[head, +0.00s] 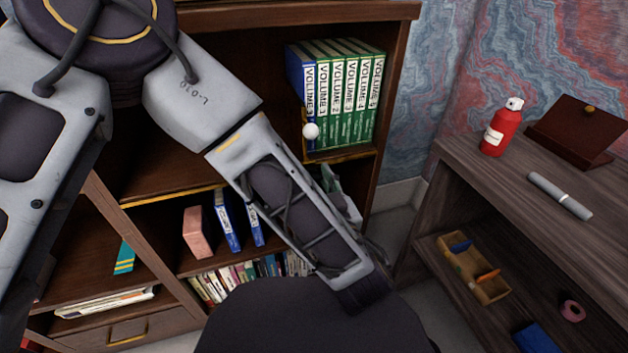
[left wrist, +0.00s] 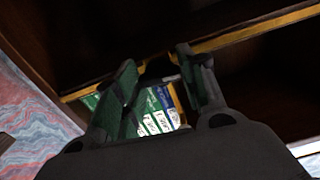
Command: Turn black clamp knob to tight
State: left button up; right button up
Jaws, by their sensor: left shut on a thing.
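My left arm comes in from the left in the head view, and its forearm hides most of my left gripper (head: 340,195) in front of the bookcase. In the left wrist view the two fingers of my left gripper (left wrist: 160,58) reach up to the shelf edge. They are closed in on a small dark shape, the black clamp knob (left wrist: 157,68), which is too dark to make out its marks or how far it is turned. The knob cannot be made out in the head view. My right gripper is not in view.
A desk (head: 520,170) at right holds a red bottle (head: 500,130), a brown box (head: 575,132) and a grey pen-like cylinder (head: 560,195). A divided tray (head: 474,268) is below.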

pick_arm(q)
jog(key=shift+d+f+m+p, duration=0.1)
jog(key=shift+m+p, duration=0.25)
jog(key=shift+m, duration=8.15)
jog(key=o, duration=1)
jog(key=shift+n, duration=0.4)
jog(key=shift+n+b, duration=0.35)
jog(key=shift+n, duration=7.65)
